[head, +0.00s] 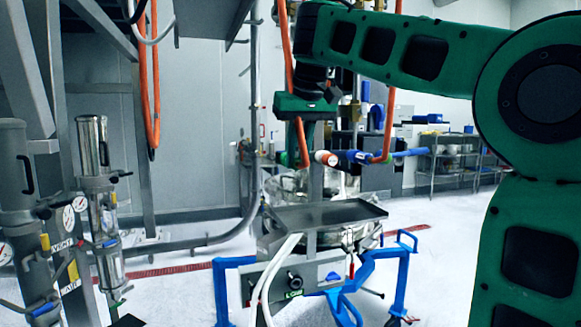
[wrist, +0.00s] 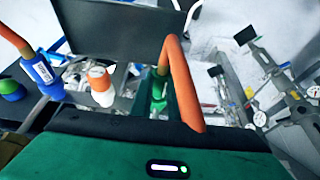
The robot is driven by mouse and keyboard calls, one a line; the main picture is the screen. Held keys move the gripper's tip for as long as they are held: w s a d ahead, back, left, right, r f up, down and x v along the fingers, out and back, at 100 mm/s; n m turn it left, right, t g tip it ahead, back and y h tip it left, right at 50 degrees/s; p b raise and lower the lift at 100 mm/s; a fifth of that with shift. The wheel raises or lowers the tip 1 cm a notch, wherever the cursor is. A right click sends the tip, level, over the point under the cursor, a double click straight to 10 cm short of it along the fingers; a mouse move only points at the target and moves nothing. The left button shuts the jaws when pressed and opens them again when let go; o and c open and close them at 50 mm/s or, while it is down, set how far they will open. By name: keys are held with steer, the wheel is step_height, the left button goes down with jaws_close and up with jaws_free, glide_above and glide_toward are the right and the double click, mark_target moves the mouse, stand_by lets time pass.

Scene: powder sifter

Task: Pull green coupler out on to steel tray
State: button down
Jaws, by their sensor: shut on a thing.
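The green coupler (wrist: 158,92) is at the end of an orange hose (wrist: 180,75) in the wrist view. My gripper (wrist: 152,110) is shut on it, and its green body fills the bottom of that view. The fingertips are mostly hidden by the body. In the head view my gripper (head: 303,128) points down above the left part of the frame, with the coupler (head: 303,154) below it. The bare, flat steel tray (head: 325,216) is lower down, in front of the coupler. I cannot tell whether the coupler is still seated.
A white-and-orange coupler (head: 326,158) and a blue coupler (head: 358,156) are close on the right. Orange hoses hang around my arm. A blue wheeled frame (head: 385,267) supports the equipment. Steel cylinders (head: 95,190) stand at left.

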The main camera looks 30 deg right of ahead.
mark_target(301, 167)
steer(key=shift+s+a, duration=0.2)
steer(key=shift+s, duration=1.65)
steer(key=s+a+f+m+g+h, duration=0.2)
steer(key=s+a+f+m+h, duration=0.15)
steer(key=s+f+m, duration=0.6)
steer(key=shift+n, duration=0.25)
steer(key=w+d, duration=0.3)
steer(key=d, duration=0.1)
steer(key=w+d, duration=0.7)
steer(key=d, duration=0.2)
steer(key=shift+w, duration=0.4)
steer(key=shift+f, duration=1.7)
steer(key=shift+f, duration=0.1)
